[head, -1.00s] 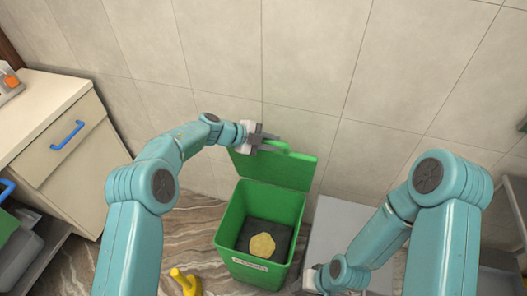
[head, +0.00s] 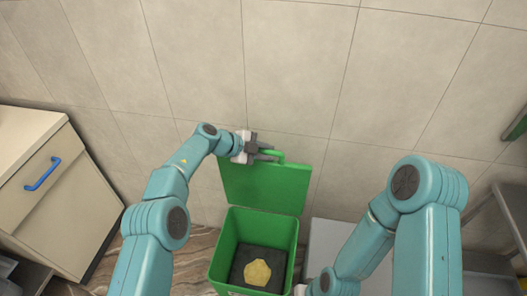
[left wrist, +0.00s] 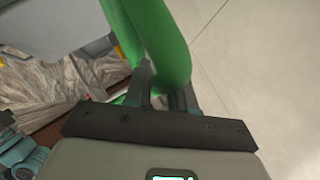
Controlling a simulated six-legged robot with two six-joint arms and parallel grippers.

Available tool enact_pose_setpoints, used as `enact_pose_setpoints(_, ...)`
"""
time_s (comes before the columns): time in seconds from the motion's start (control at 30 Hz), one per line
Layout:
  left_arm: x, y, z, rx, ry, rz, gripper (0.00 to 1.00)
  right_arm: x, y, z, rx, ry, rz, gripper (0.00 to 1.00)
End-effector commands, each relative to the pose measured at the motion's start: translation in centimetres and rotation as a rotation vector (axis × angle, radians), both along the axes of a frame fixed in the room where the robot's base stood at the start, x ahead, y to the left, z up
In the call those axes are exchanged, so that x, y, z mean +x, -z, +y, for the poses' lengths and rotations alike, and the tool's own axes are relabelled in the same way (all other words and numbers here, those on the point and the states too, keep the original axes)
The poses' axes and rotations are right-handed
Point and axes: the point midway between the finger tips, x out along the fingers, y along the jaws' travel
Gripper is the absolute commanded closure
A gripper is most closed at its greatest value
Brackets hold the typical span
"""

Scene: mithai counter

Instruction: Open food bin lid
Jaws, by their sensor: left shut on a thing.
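The green food bin (head: 222,252) stands on the floor by the tiled wall. Its green lid (head: 265,188) is raised at the back, its face toward me, and the bin's mouth is open. A yellow round lump (head: 257,272) lies on the dark bottom inside. My left gripper (head: 265,152) is at the lid's top edge, shut on the lid's green handle. In the left wrist view the handle (left wrist: 160,35) runs down between the fingers.
A cream cabinet with a blue drawer handle (head: 42,174) stands at the left. A grey surface (head: 335,240) lies right of the bin, and a metal table (head: 510,205) is at the far right. The wall (head: 290,70) is close behind the lid.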

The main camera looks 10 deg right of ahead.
Motion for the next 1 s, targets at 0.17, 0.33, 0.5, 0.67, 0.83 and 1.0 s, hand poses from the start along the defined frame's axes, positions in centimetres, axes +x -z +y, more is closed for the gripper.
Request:
enact_pose_setpoints(0.17,0.1,0.1,0.1,0.002,0.0,0.001,0.63,0.0,0.0,0.0,0.0,0.0,0.0,0.57)
enact_pose_setpoints(0.33,0.1,0.1,0.1,0.002,0.002,0.002,0.55,0.0,0.0,0.0,0.0,0.0,0.0,0.57)
enact_pose_setpoints(0.5,0.2,0.2,0.2,0.002,0.001,0.002,0.55,0.0,0.0,0.0,0.0,0.0,0.0,0.57)
enact_pose_setpoints(0.67,0.2,-0.4,1.0,0.002,0.0,0.002,0.55,0.0,0.1,0.0,0.0,0.0,0.0,0.57)
enact_pose_setpoints(0.83,-0.4,-2.0,3.3,0.001,-0.004,-0.001,0.55,0.0,0.7,0.0,0.0,0.0,0.0,0.57)
enact_pose_setpoints(1.0,-1.4,-4.5,7.1,0.0,-0.004,-0.002,0.55,0.0,1.5,0.0,0.0,0.0,0.0,0.57)
